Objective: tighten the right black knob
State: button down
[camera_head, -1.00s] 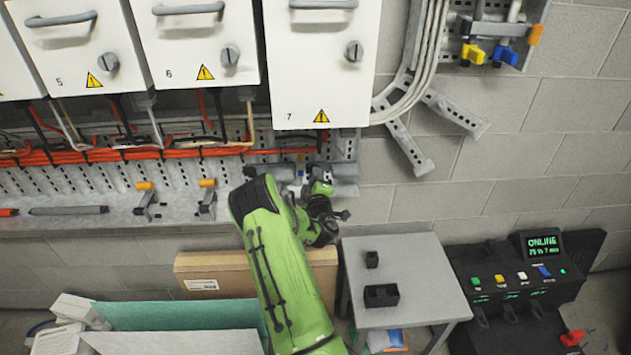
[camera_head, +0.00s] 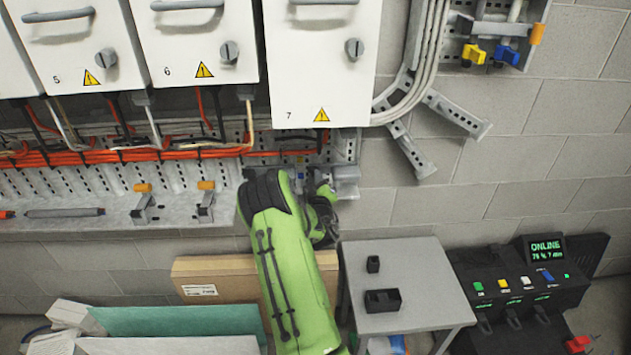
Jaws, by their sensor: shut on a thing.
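My green arm reaches up to the metal rail (camera_head: 346,181) below cabinet 7. My gripper (camera_head: 314,182) is at the arm's far end, at the rail, and mostly hidden by my own wrist and forearm. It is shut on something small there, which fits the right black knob. The knob itself is covered, so its angle and seating cannot be seen. A small blue part shows just left of the gripper.
Cabinet 7 (camera_head: 318,65) hangs just above my gripper. Orange cables (camera_head: 185,153) run along the rail to the left. A grey table (camera_head: 418,272) with two black blocks stands at the lower right, beside a black console (camera_head: 512,290).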

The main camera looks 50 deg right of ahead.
jog(key=c, duration=1.1)
grip_release()
jog(key=shift+c, duration=0.2)
jog(key=b+v, duration=0.2)
jog(key=v, duration=1.4)
jog(key=shift+d, duration=0.1)
